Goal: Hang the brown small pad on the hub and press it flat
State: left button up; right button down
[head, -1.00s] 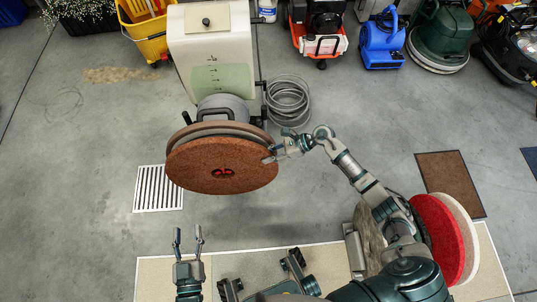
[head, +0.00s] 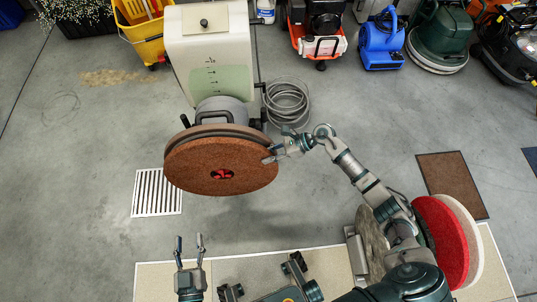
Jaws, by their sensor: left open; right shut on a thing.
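The brown pad (head: 200,175) is a round disc with a dark centre hole. It is in front of the floor machine's round head (head: 190,133), whose rim shows behind its top edge. A red part of the hub (head: 222,174) shows through the hole. My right gripper (head: 270,158) is shut on the pad's right edge. Whether the pad touches the head all round cannot be told. My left gripper (head: 190,243) is open and empty, below and apart from the pad.
Red and white pads (head: 440,235) stand at the lower right by my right arm. A coiled hose (head: 287,103) lies right of the machine (head: 208,60). A floor grate (head: 157,193) is at left. A yellow bucket (head: 145,35) and other machines line the back. The middle floor is clear.

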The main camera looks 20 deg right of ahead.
jog(key=shift+w, duration=0.2)
jog(key=shift+s+f+b, duration=0.1)
jog(key=shift+f+b, duration=0.25)
jog(key=shift+b, duration=0.05)
dwell(0.6)
jog(key=c, duration=0.9)
grip_release()
jog(key=shift+o, duration=0.2)
jog(key=shift+d, duration=0.1)
jog(key=v, duration=1.2)
